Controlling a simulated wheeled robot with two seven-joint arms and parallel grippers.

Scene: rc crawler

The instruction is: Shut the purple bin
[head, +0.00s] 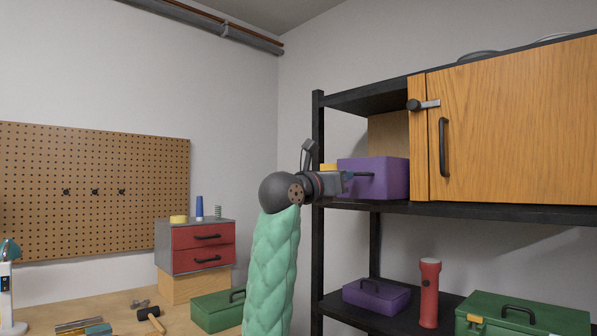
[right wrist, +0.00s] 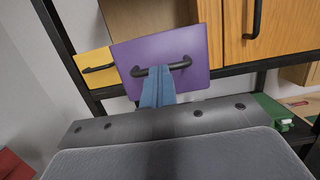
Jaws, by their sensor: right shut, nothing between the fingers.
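The purple bin (head: 392,180) is on the upper shelf, left of the wooden cabinet door. In the right wrist view its flat purple front (right wrist: 200,50) faces me, with a black bar handle (right wrist: 178,66) across it. The front looks nearer to me than that of the yellow bin beside it. My right gripper (head: 350,176) is shut and empty, in front of the bin. Its blue fingers (right wrist: 158,90) overlap the handle in the wrist view; I cannot tell whether they touch. The bin's inside is hidden. My left gripper is out of view.
A yellow bin (right wrist: 96,68) sits left of the purple one. The wooden cabinet door (head: 510,120) with a latch (head: 425,104) is close on the right. A purple toolbox (head: 376,297) and a red flashlight (head: 429,292) stand on the lower shelf. A black shelf post (head: 317,240) rises at left.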

